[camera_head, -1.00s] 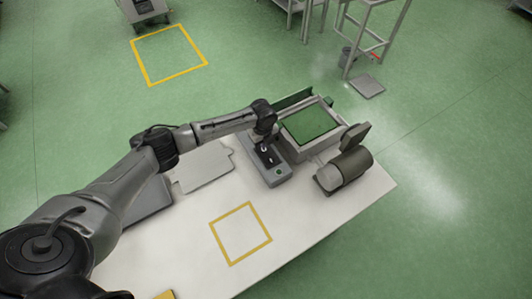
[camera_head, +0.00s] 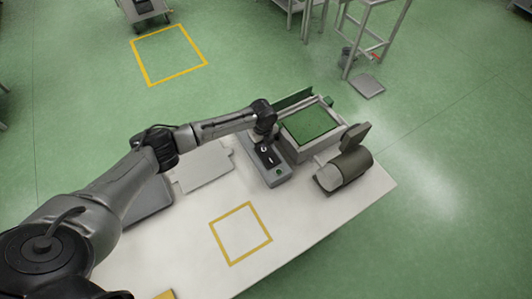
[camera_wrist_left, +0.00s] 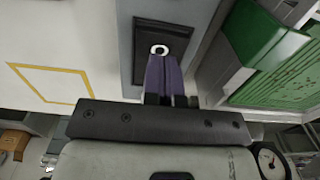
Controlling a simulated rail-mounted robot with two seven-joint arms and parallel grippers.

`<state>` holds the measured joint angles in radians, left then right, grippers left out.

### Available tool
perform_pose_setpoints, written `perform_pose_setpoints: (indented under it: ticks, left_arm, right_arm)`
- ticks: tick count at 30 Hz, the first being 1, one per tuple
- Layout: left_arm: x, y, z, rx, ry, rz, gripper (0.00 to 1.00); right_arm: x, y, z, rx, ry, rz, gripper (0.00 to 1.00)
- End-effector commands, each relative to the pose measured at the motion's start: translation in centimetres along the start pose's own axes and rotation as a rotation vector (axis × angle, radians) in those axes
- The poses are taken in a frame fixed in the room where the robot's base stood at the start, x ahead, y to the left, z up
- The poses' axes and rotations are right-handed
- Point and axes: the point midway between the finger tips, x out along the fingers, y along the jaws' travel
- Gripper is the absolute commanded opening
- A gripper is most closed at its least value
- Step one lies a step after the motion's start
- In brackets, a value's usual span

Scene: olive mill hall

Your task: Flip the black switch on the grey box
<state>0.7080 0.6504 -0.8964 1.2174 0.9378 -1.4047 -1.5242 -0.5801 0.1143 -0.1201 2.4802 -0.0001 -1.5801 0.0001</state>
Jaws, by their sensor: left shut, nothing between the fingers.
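The grey box (camera_head: 277,181) is long and low and stands near the far edge of the white table. Its black switch (camera_head: 268,157) sits in a dark panel on top, with white marks on it. In the left wrist view the dark panel (camera_wrist_left: 147,38) shows a white ring mark just beyond my fingertips. My left gripper (camera_head: 265,139) is over the far end of the panel, shut and empty. Its closed fingers (camera_wrist_left: 163,72) cover part of the switch in the wrist view, so contact and the switch's tilt cannot be told. My right gripper is not in view.
A machine with a green top (camera_head: 309,122) stands close beside the box on the right. A grey cylindrical device (camera_head: 347,169) is at the table's right end. A flat light plate (camera_head: 205,166) lies left of the box. The table around the yellow square (camera_head: 240,206) is clear.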

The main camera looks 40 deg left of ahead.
Motion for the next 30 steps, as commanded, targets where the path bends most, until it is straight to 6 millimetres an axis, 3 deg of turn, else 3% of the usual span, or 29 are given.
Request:
perform_pose_setpoints:
  ticks: [30]
  left_arm:
    - [1.0,0.0,0.0,0.0,0.0,0.0,0.0]
  right_arm:
    - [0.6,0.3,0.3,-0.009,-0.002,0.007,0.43]
